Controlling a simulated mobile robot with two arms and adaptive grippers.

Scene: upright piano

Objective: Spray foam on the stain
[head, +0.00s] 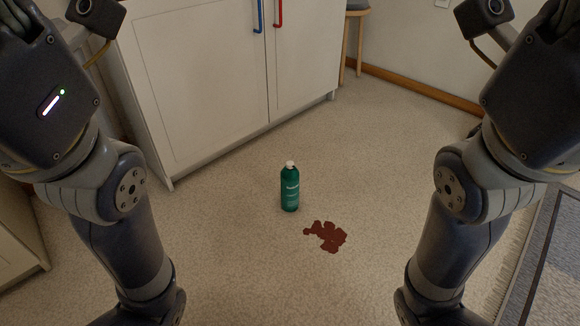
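A green bottle (290,190) with a white cap stands upright on the beige speckled floor, near the middle of the head view. It has a pale label whose text is too small to read. A dark red-brown stain (327,236) with an irregular outline lies on the floor, just right of the bottle and nearer to me. The two are apart. No foam shows on the stain. My two arms rise along the left and right sides of the view, away from the bottle and the stain. The fingertips of both grippers are outside the picture.
A white cabinet (200,85) with a blue handle (258,17) and a red handle (279,13) stands behind the bottle. A stool (357,30) is at the back. A grey-bordered rug (550,265) lies at the right. The floor around the bottle and stain is clear.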

